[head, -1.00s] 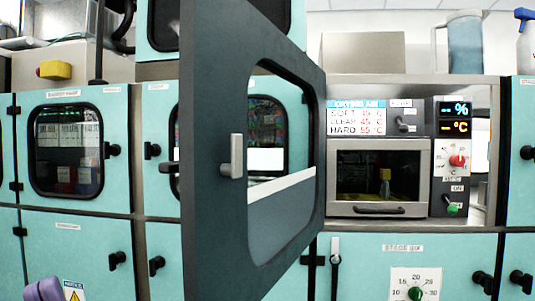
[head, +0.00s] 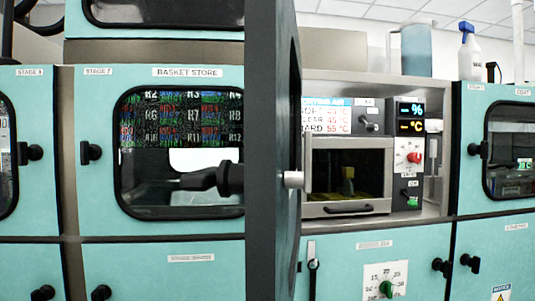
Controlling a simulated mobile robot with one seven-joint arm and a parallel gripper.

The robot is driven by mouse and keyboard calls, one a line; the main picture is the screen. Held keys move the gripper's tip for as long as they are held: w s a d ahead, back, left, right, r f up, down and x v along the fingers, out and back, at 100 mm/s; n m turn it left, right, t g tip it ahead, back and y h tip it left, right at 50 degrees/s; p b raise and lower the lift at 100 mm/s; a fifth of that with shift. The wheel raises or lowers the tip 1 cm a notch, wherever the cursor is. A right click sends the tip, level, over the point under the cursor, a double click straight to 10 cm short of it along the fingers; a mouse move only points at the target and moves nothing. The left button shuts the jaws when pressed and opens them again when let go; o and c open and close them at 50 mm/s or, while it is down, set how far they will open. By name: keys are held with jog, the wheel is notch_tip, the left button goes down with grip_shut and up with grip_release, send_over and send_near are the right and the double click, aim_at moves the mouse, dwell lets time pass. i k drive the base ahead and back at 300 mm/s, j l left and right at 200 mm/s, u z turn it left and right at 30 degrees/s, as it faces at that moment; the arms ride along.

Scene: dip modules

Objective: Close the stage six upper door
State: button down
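The stage six upper door (head: 270,90) stands wide open in the middle of the head view, swung out toward me and seen almost edge-on. Its black outer handle (head: 215,180) sticks out on the left side, and a pale metal knob (head: 293,180) sits on its inner side. The open compartment (head: 445,140) to its right holds a small oven-like unit (head: 348,208) with a glass front and a control panel with displays. The lower stage six door (head: 330,275) is shut below it. My gripper is not in view.
The basket store door (head: 160,220) is shut to the left, partly hidden by the open door. Another shut teal door (head: 470,190) is on the right. A blue jug (head: 415,50) and a spray bottle (head: 470,55) stand on top.

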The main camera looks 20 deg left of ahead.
aim_at(273, 213)
jog(key=i+j, duration=0.1)
jog(key=j, duration=0.35)
jog(key=j+z, duration=0.15)
jog(key=j, duration=0.25)
jog(key=k+j+u, duration=0.15)
jog(key=k+u, duration=0.3)
jog(key=k+j+u, duration=0.25)
jog(key=u, duration=0.15)
